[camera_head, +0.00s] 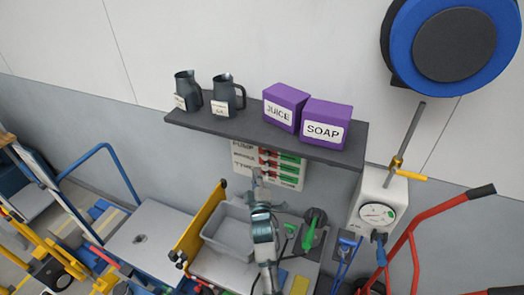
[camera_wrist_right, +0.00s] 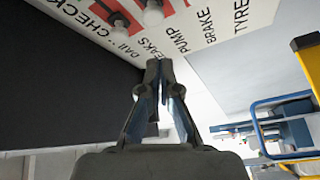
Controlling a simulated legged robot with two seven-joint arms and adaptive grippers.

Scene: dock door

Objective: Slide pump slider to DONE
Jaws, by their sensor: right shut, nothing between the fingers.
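The checklist panel (camera_head: 245,155) hangs on the wall under the dark shelf, with rows of red and green tracks and small sliders. The PUMP label is at its upper left, partly shaded by the shelf. In the right wrist view the white panel (camera_wrist_right: 225,22) shows the words PUMP, BRAKE and TYRE, and two pale round slider knobs (camera_wrist_right: 153,12) over red tracks. I cannot tell which knob is the pump one. My right gripper (camera_head: 257,174) is shut and empty in front of the panel's lower part. Its fingertips (camera_wrist_right: 160,68) appear near the LEAKS and PUMP lettering; contact cannot be told. My left gripper is out of view.
The shelf (camera_head: 230,127) above the panel carries two dark jugs (camera_head: 225,93) and purple JUICE (camera_head: 286,104) and SOAP (camera_head: 325,122) boxes. A white gauge box (camera_head: 376,200) stands right. A grey bin (camera_head: 227,236) and yellow board (camera_head: 203,230) lie below.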

